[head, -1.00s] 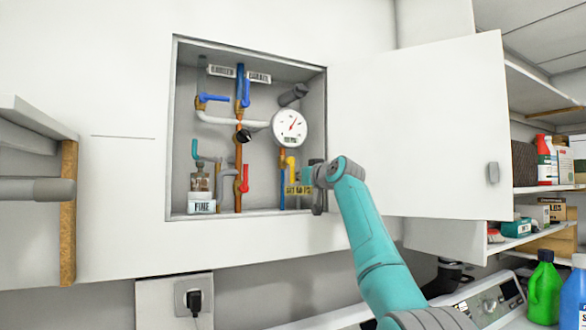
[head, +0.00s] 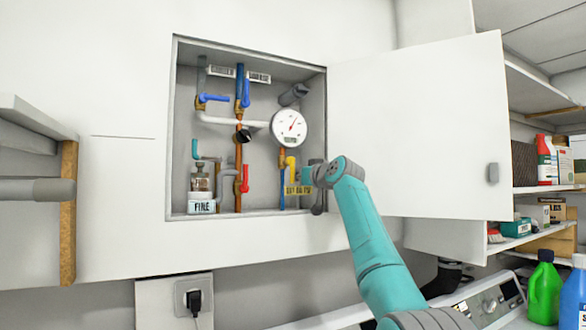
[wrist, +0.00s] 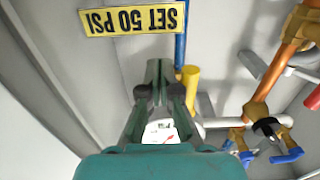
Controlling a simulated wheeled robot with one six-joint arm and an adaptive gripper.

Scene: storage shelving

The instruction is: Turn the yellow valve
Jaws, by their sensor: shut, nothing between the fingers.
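The yellow valve (head: 291,163) has a small yellow handle and sits at the lower right inside the open wall cabinet, on a pipe below the gauge. In the wrist view the yellow valve (wrist: 190,84) shows just right of my fingers. My gripper (wrist: 159,68) is shut and empty, with its fingertips together close beside the handle. I cannot tell whether they touch it. In the head view my wrist hides most of the gripper at the cabinet's right edge. A yellow "SET 50 PSI" label (wrist: 133,18) lies beyond the fingertips.
The cabinet door (head: 420,125) stands open on the right. Inside are a white gauge (head: 290,127), blue-handled valves (head: 213,98), a red-handled valve (head: 245,178) and a "FIRE"-like labelled jar (head: 202,204). Shelves with bottles (head: 545,290) stand farther right.

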